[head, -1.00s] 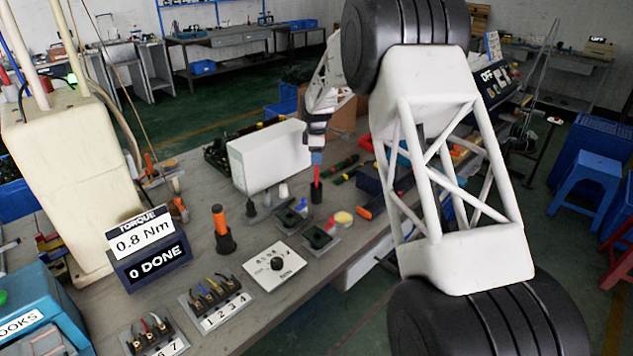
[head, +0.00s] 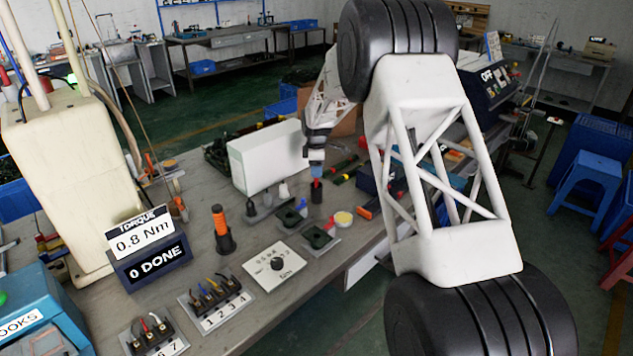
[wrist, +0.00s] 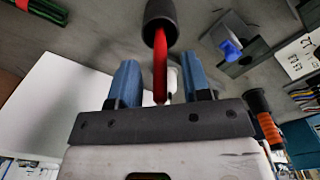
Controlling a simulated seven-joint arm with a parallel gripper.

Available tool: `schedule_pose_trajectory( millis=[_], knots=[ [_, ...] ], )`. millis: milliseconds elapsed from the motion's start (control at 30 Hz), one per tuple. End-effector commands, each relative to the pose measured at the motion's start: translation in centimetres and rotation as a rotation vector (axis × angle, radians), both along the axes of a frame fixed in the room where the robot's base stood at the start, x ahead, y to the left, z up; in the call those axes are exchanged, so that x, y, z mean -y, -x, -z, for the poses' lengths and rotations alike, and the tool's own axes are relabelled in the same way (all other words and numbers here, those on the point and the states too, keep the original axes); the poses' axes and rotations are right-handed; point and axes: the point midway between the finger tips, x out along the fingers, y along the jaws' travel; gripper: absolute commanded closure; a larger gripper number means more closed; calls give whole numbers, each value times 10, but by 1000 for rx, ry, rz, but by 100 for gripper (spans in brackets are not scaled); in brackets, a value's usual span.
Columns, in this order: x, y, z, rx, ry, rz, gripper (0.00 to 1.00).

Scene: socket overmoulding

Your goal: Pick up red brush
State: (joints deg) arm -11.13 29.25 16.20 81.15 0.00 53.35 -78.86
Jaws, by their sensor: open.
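The red brush (head: 316,182) stands upright in a black cup (head: 316,196) on the workbench. My gripper (head: 316,168) is over it, pointing down, with its blue fingers hiding the brush's upper part in the head view. In the wrist view, my gripper (wrist: 161,68) has its two blue fingers apart, one on each side of the red brush (wrist: 160,65). A gap shows between the brush and each finger. The lower end of the brush is hidden inside the black cup (wrist: 161,22).
A white box (head: 266,157) stands close to the left of my gripper. Fixtures with a blue part (head: 301,206) and green parts (head: 318,237) sit in front. An orange-handled screwdriver (head: 221,228) stands in a holder. A yellow disc (head: 343,218) lies right of the cup.

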Motion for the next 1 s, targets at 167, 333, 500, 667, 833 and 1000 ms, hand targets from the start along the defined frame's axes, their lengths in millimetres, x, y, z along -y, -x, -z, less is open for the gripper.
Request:
schedule_pose_trajectory(
  millis=[167, 333, 500, 667, 833, 1000],
  knots=[
    [0, 0, 0, 0, 0, 0, 56],
    [0, 0, 0, 0, 0, 0, 64],
    [0, 0, 0, 0, 0, 0, 90],
    [0, 0, 0, 0, 0, 0, 100],
    [0, 0, 0, 0, 0, 0, 100],
    [0, 0, -4, 0, 0, 0, 100]
  ],
)
